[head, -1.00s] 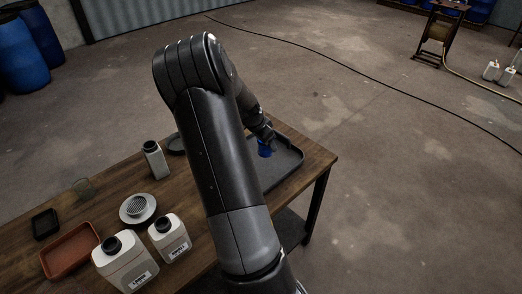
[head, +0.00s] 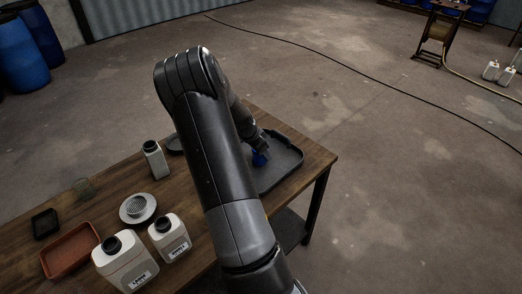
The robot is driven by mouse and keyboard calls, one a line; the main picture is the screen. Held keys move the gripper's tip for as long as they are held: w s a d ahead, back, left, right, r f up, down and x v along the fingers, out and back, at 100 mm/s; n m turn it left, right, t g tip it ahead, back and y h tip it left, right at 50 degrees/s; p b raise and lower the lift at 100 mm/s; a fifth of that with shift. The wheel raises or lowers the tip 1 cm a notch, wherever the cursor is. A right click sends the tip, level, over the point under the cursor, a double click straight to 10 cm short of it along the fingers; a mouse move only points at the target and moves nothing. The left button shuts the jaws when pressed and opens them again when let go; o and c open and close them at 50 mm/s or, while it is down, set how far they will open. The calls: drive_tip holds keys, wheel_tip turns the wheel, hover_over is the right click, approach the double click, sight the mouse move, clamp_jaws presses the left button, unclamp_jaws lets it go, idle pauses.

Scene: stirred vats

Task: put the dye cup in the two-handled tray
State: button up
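The dye cup (head: 260,159) is a small blue cup at the end of my arm, partly hidden by the gripper. My gripper (head: 259,151) is shut on it, judging by how the cup moves with it; the fingers are too small to make out. The two-handled tray (head: 290,161) is dark grey with a raised rim, at the right end of the wooden table. The cup is over the left part of the tray's floor. I cannot tell whether it touches the floor. My arm hides the tray's left side.
A dark round dish (head: 174,144) is partly behind my arm.

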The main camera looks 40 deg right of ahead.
drive_tip(key=o, duration=0.4)
drive_tip(key=shift+c, duration=0.2)
drive_tip(key=s+a+r+n+t+y, duration=0.2)
drive_tip(key=a+r+n, duration=0.3)
drive_tip(key=a+r, duration=1.35)
drive_tip(key=s+a+r+n+t+y, duration=0.1)
drive_tip(key=s+a+r+n+t, duration=0.1)
drive_tip(key=s+a+r+n, duration=0.3)
drive_tip(key=s+a+r+n+t+y, duration=0.1)
drive_tip(key=s+a+r+n, duration=0.5)
drive_tip(key=s+a, duration=0.8)
drive_tip(key=a+n+t, duration=0.1)
drive_tip(key=a+n, duration=0.1)
drive_tip(key=n, duration=0.1)
drive_tip(key=shift+r+n+y, duration=0.25)
drive_tip(key=shift+n+y, duration=0.05)
drive_tip(key=shift+y, duration=0.1)
